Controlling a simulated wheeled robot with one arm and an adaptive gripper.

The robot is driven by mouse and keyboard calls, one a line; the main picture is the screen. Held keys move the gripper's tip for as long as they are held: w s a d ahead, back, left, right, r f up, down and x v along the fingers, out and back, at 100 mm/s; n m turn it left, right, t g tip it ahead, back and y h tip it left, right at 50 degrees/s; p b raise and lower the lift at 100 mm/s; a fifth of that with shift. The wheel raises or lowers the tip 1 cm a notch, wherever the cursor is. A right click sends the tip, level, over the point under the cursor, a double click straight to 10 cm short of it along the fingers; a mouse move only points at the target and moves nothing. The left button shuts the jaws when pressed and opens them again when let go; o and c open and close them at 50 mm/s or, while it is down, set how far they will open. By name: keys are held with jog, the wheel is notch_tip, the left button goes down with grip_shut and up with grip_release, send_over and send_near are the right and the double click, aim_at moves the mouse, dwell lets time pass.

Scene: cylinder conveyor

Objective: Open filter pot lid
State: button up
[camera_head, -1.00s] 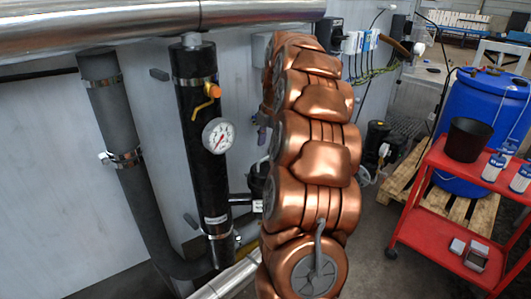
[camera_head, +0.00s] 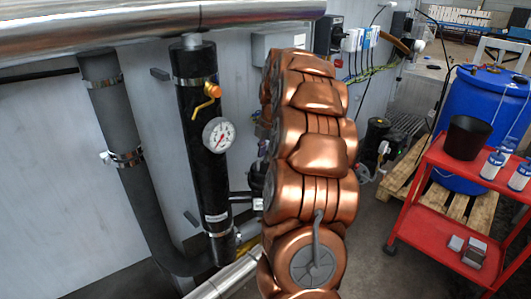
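The filter pot looks to be the upright black cylinder (camera_head: 205,150) against the grey wall, with metal bands, a white dial gauge (camera_head: 218,135) and a yellow-orange valve handle (camera_head: 208,98) on its side. I cannot make out a separate lid; its top runs up to the large silver pipe. My copper-coloured arm (camera_head: 310,150) stands upright just right of the cylinder and apart from it in the picture. My gripper is not in view, perhaps hidden behind the arm.
A silver pipe (camera_head: 130,28) crosses the top, and a grey pipe (camera_head: 120,140) stands left of the cylinder. At right are a red cart (camera_head: 445,215) with a black bucket (camera_head: 467,138) and bottles, a blue barrel (camera_head: 470,105) and a wooden pallet (camera_head: 400,185).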

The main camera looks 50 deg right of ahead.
grip_shut()
jog(key=shift+w+r, duration=0.1)
jog(key=shift+w, duration=0.05)
dwell(0.4)
